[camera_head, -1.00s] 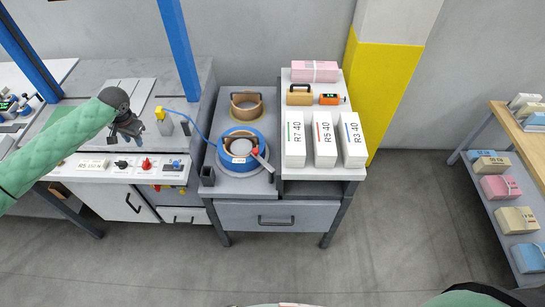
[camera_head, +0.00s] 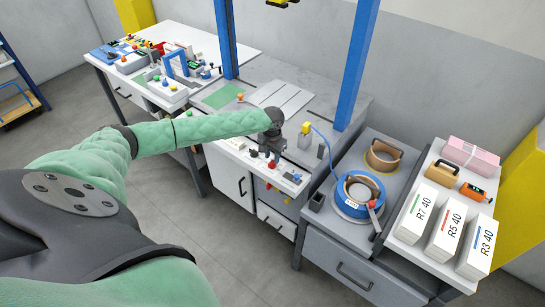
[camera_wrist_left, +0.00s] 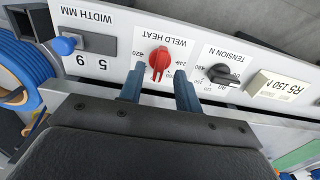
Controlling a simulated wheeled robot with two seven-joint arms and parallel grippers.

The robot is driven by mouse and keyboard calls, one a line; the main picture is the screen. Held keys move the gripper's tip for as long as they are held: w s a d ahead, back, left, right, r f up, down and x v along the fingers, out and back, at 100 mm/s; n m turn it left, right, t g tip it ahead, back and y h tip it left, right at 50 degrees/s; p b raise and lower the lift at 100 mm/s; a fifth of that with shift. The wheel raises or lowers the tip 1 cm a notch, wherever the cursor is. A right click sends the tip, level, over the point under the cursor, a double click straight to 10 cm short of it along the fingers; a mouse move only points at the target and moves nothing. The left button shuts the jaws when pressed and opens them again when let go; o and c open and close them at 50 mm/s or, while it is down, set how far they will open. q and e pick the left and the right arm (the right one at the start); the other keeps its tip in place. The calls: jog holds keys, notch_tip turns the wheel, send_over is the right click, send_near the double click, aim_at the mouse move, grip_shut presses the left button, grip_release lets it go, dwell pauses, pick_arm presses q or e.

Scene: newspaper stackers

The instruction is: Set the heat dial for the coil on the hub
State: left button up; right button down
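The red WELD HEAT dial (camera_wrist_left: 160,57) sits on the white panel (camera_wrist_left: 210,40); its setting is too small to read surely. It also shows in the head view (camera_head: 272,164). My left gripper (camera_wrist_left: 158,80) is open, its blue fingers apart on either side just short of the dial; I see no contact. In the head view the left gripper (camera_head: 271,151) hangs over the panel. The coil, a blue ring with a white label (camera_head: 352,202), lies on the grey stand. My right gripper is out of view.
A black TENSION N knob (camera_wrist_left: 223,74) and an R5 150 N card (camera_wrist_left: 283,88) flank the dial on one side. White boxes (camera_head: 448,236) stand at the right.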

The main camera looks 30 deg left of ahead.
aim_at(272, 163)
pick_arm(q)
jog(key=shift+f, duration=1.15)
grip_shut()
